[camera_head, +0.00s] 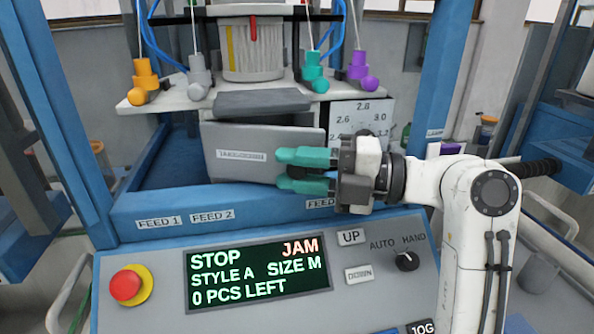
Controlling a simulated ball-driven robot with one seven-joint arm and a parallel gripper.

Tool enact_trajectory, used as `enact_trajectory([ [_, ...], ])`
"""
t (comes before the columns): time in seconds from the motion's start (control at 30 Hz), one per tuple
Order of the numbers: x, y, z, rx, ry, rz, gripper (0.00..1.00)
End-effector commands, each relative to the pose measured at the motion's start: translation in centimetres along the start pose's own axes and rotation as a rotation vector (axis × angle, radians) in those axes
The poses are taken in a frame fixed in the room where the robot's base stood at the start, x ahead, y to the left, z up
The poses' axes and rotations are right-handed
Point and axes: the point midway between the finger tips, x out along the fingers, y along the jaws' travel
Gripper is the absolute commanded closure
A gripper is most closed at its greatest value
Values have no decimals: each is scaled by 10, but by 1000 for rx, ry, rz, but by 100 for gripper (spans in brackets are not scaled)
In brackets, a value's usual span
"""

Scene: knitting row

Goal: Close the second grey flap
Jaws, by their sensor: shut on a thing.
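A grey flap (228,160) with a white label, seemingly reading take-down, hangs in the machine's front opening, slightly tilted. A second, darker grey piece (265,103) lies above it, under the needle cylinder. My gripper (282,170) reaches in from the right, its two teal fingers in front of the flap's right half. The fingers are a little apart, one above the other, and shut on the flap. The exact contact is hidden by the fingers.
The blue frame rail (260,203) with feed labels runs below the flap. The control panel (345,300) has a red stop button (126,286) and a display (258,272) reading STOP and JAM. A white dial plate (362,113) is behind my gripper. Coloured yarn feeders (146,75) stand above.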

Motion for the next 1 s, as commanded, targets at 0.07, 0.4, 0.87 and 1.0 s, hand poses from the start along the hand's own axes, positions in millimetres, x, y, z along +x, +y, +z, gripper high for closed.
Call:
enact_trajectory([
  [0.07, 0, 0, 1, 2, -3, 0, 100],
  [0.4, 0, 0, 0, 0, -2, 0, 46],
  [0.87, 0, 36, -1, -8, -2, 3, 46],
  [1.0, -10, 63, -22, -15, -4, 10, 24],
])
